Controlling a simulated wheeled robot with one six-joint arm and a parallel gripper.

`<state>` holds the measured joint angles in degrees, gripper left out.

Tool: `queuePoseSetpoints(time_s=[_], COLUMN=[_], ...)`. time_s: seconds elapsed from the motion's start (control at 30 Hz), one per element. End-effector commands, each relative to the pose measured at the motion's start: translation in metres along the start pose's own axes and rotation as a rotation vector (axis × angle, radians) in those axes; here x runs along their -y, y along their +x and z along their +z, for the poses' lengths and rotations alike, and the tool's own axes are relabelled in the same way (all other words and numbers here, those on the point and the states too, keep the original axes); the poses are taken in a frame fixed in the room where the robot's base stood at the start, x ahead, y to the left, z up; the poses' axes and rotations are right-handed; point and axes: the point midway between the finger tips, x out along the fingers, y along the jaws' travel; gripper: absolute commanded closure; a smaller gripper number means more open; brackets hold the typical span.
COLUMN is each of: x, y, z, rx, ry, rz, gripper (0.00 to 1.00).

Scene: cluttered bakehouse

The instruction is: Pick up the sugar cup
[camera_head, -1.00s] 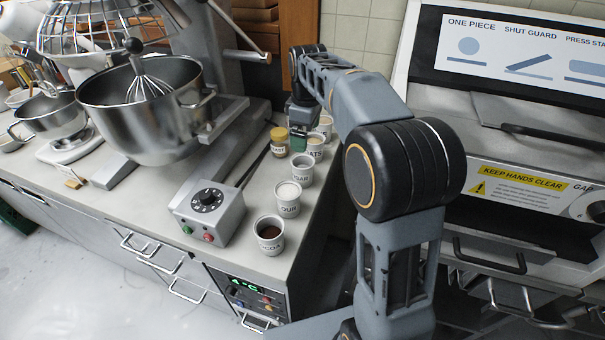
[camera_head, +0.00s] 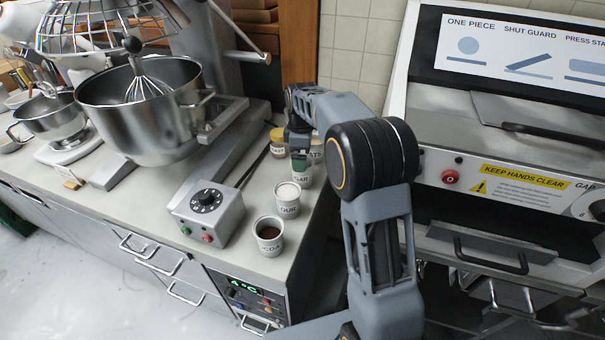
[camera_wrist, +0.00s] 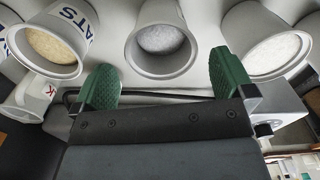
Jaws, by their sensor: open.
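The sugar cup (camera_head: 303,177) is a small white cup on the counter, its label ending in "GAR", standing in a row between the flour and oats cups. My gripper (camera_head: 299,157) is directly above it, and part of the cup's top is hidden behind a green finger. In the wrist view the sugar cup (camera_wrist: 162,55) shows upper middle with pale white contents. My gripper (camera_wrist: 165,82) has its two green fingers wide apart there, with nothing between them. The cup lies beyond the fingers, roughly centred on the gap.
The flour cup (camera_head: 288,199) and oats cup (camera_head: 317,152) stand close on either side. The cocoa cup (camera_head: 269,237) is at the near end. The counter edge runs along the right.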

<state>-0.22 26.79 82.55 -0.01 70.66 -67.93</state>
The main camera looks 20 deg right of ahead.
Motion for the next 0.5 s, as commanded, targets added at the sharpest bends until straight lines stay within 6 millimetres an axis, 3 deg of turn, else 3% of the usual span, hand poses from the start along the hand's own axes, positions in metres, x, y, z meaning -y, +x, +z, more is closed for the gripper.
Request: queuePoseSetpoints(time_s=[0.3,0.5], x=[0.002,0.002], y=[0.040,0.048], z=[0.003,0.003], rx=[0.001,0.000], ry=[0.001,0.000], rz=[-0.002,0.000], gripper=[0.00,0.00])
